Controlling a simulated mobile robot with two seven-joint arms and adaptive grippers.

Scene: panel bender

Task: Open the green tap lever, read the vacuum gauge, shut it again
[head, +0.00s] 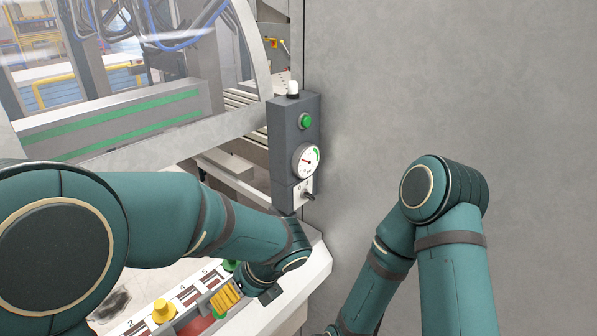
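The round vacuum gauge (306,160) has a white face with a green arc at the upper right and a red needle. It sits on a dark grey box on the wall; its numbers are too small to read. A green part (229,266), perhaps the green tap lever, shows at the back of a numbered panel, partly hidden by my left wrist. My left gripper (269,294) points down at the right of this panel, mostly hidden by its wrist; its fingers are not clear. My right arm runs down past the bottom edge, its gripper out of view.
The numbered panel (188,292) carries a yellow knob (163,310) and a yellow ribbed part (226,297). The grey box holds a green button (304,121), a white lamp (293,88) and a small black toggle (309,196). A grey wall (450,90) fills the right.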

